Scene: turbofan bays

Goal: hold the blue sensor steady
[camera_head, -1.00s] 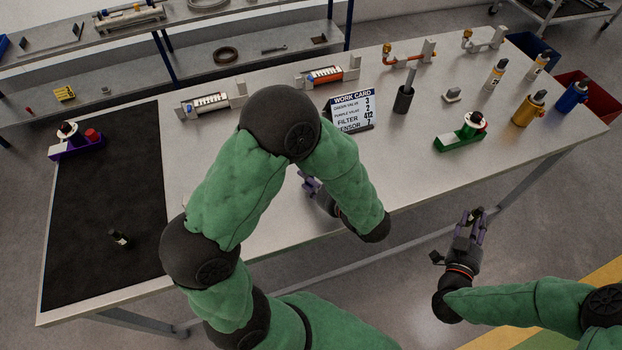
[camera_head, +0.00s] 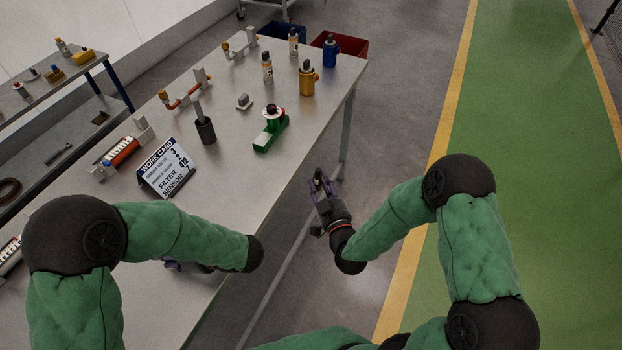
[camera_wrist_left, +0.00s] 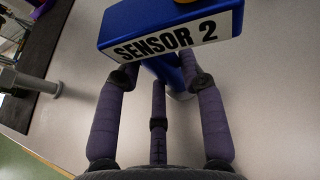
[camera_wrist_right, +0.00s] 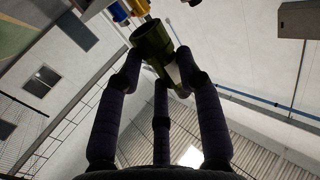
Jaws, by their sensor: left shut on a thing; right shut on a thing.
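The blue sensor (camera_wrist_left: 172,20) is a blue block with a white "SENSOR 2" label, seen large at the top of the left wrist view. My left gripper (camera_wrist_left: 160,80) is shut on it, with its dark purple fingers around the lower part. In the head view my left gripper (camera_head: 186,265) is low over the near table edge, mostly behind my forearm, and the sensor cannot be made out there. My right gripper (camera_head: 318,182) is off the table's right edge. In the right wrist view it (camera_wrist_right: 160,72) is shut on a dark green cylinder (camera_wrist_right: 152,42) with a pale patch.
The grey table (camera_head: 235,150) carries a work card (camera_head: 167,167), a dark cup (camera_head: 205,130), a green fixture (camera_head: 270,130), a yellow canister (camera_head: 307,80) and a blue canister (camera_head: 331,52). Red (camera_head: 345,47) and blue (camera_head: 283,33) bins stand behind. The green floor lane (camera_head: 510,120) is clear.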

